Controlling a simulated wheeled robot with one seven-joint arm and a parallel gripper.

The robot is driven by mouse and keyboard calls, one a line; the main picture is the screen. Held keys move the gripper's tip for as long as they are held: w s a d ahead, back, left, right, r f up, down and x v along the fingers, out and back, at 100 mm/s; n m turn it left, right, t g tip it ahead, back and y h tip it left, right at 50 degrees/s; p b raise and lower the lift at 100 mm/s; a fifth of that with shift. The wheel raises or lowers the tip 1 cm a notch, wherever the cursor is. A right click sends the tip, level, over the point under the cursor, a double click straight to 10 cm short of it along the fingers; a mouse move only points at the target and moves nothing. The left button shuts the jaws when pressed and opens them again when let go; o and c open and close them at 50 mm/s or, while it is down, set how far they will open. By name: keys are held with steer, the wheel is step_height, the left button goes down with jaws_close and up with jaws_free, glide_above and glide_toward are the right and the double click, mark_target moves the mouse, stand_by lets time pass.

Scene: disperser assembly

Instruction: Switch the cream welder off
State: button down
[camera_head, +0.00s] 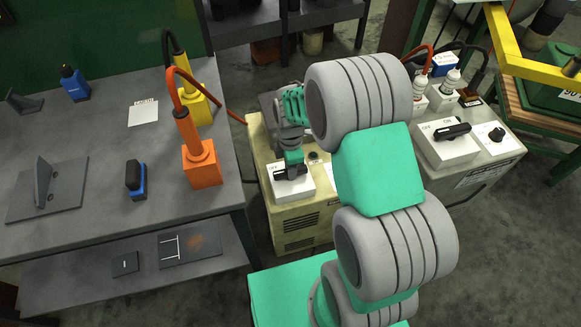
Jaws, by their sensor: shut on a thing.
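The cream welder (306,230) stands on the floor just right of the workbench, with vents in its front. On its top is a white switch box (296,192) with a dark switch handle (281,175). My gripper (291,172) points down over this box and is shut on the switch handle. The gripper and my arm hide much of the handle and the right part of the welder, so I cannot tell which way the handle is turned.
A second, pale grey welder (474,175) with its own dark switch handle (452,131) stands to the right. The workbench (95,125) on the left holds an orange torch holder (203,168), a yellow one (197,108) and metal parts. A yellow frame (505,45) is at the far right.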

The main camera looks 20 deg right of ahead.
stand_by(0.4)
steer(key=c, duration=1.2)
jaws_free()
step_height(320, 180, up, 8)
steer(key=shift+f+p, duration=0.1)
steer(key=shift+p, duration=0.2)
steer(key=s+r+m+t+p, duration=0.1)
steer(key=s+r+m+p, duration=0.2)
steer(key=r+m, duration=0.3)
steer(key=s+r+m+t+p, duration=0.1)
steer(key=s+r+m+p, duration=0.2)
steer(key=s+r+m, duration=0.3)
steer(key=s+r+m+t+p, duration=0.1)
steer(key=s+r+m+p, duration=0.2)
steer(key=r, duration=0.8)
steer(key=s+m, duration=0.1)
steer(key=m, duration=0.1)
steer(key=shift+s+a+r+m, duration=0.15)
steer(key=shift+s+r+m, duration=0.05)
steer(key=shift+s+m, duration=0.2)
